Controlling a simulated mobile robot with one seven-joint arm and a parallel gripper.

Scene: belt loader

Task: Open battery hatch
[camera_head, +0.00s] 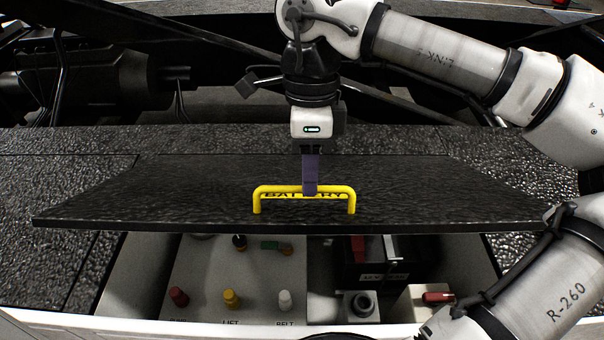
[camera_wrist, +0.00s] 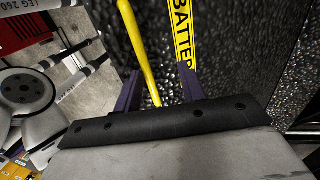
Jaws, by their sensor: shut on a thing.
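The battery hatch (camera_head: 180,195) is a black textured panel. In the head view its near edge is raised above the opening, so it stands tilted and partly open. A yellow handle (camera_head: 262,198) sits near its front edge, with a "BATTERY" label behind it. My gripper (camera_head: 310,190) comes down from above and is shut on the middle of the handle bar. In the wrist view the purple fingers (camera_wrist: 158,92) stand either side of the yellow handle (camera_wrist: 136,45), beside the label (camera_wrist: 184,40). The exact contact is partly hidden there.
Under the hatch lies the compartment, with a control panel (camera_head: 205,272) bearing red, yellow and white knobs, a black battery box (camera_head: 375,268) and a red switch (camera_head: 438,297). Textured black deck (camera_head: 40,180) surrounds the opening. Dark beams and machinery (camera_head: 90,80) stand behind.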

